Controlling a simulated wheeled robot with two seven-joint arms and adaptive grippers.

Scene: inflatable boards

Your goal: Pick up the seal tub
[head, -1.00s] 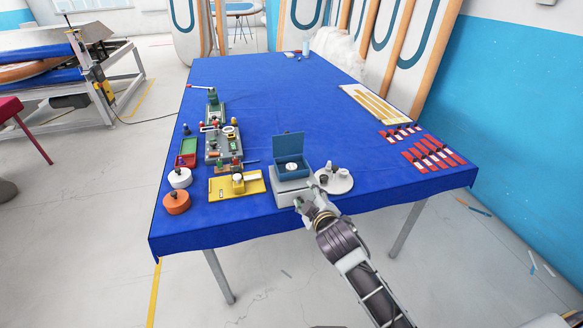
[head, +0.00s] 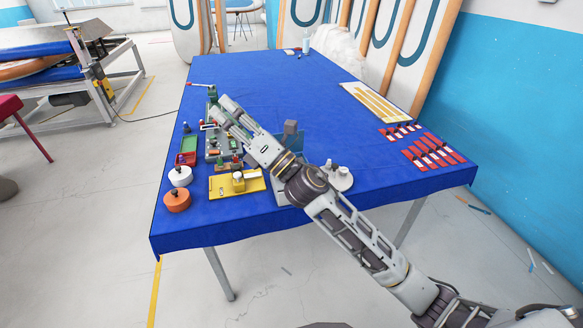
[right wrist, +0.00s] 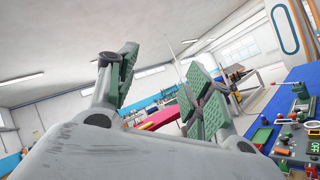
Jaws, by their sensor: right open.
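Two round lidded tubs, one white (head: 180,177) and one orange (head: 177,200), stand at the table's near left corner. I cannot tell from any marking which is the seal tub. My right gripper (head: 223,108) reaches across the table from the right, above the grey fixture (head: 213,151), with its fingers pointing to the far left. It is up and to the right of both tubs, apart from them. In the right wrist view my right gripper (right wrist: 162,92) has its green-padded fingers spread with nothing between them. My left gripper is not in view.
A green and red tray (head: 188,146) lies behind the tubs, and a yellow plate (head: 225,186) to their right. My arm partly covers the teal-lidded box and white round plate (head: 342,181). Red parts (head: 430,153) lie at the right. The table's far middle (head: 270,80) is clear.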

